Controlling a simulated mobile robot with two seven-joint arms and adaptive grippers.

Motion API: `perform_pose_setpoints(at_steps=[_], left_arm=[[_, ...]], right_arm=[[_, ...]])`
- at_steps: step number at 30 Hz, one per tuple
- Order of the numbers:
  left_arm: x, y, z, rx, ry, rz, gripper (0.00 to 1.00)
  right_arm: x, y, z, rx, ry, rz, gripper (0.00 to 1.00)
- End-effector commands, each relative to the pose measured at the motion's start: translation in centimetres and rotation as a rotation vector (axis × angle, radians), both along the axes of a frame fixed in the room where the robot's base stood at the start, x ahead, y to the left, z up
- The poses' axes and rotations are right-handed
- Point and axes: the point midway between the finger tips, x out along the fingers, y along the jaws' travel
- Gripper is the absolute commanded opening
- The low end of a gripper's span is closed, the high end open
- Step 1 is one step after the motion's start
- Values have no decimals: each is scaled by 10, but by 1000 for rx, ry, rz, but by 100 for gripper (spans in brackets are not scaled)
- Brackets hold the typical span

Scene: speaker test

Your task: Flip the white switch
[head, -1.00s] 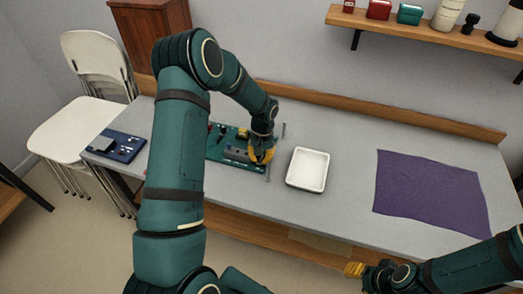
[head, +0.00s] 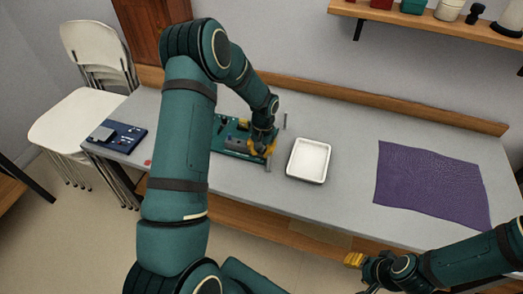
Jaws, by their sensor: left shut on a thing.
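A green test board (head: 226,152) with several small parts lies on the grey table, partly hidden by my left arm. My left gripper (head: 263,148), with yellow fingers, is at the board's right end, low over it, shut on a small part that its fingers hide. I cannot make out the white switch in this view. My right gripper (head: 355,260), with yellow tips, is at the bottom right, in front of the table's front edge and away from the board; whether it is open does not show.
A white tray (head: 322,148) stands just right of the board. A purple cloth (head: 430,185) lies further right. A blue panel (head: 128,140) and a small red thing (head: 148,162) are at the left. Thin grey posts (head: 285,121) stand near the board. Bare table lies between tray and cloth.

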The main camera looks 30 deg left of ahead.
Motion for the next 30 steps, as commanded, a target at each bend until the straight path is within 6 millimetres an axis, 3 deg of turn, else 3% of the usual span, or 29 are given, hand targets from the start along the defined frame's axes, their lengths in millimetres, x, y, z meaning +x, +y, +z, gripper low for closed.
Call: perform_pose_setpoints(at_steps=[7, 19, 30], left_arm=[[-6, -2, -7, -6, 19, -1, 0], [11, 3, -1, -2, 8, 0, 0], [13, 4, 2, -1, 6, 1, 0]], right_arm=[[0, 0, -1, 0, 0, 0, 47], [0, 0, 0, 0, 0, 0, 47], [0, 0, 1, 0, 1, 0, 47]])
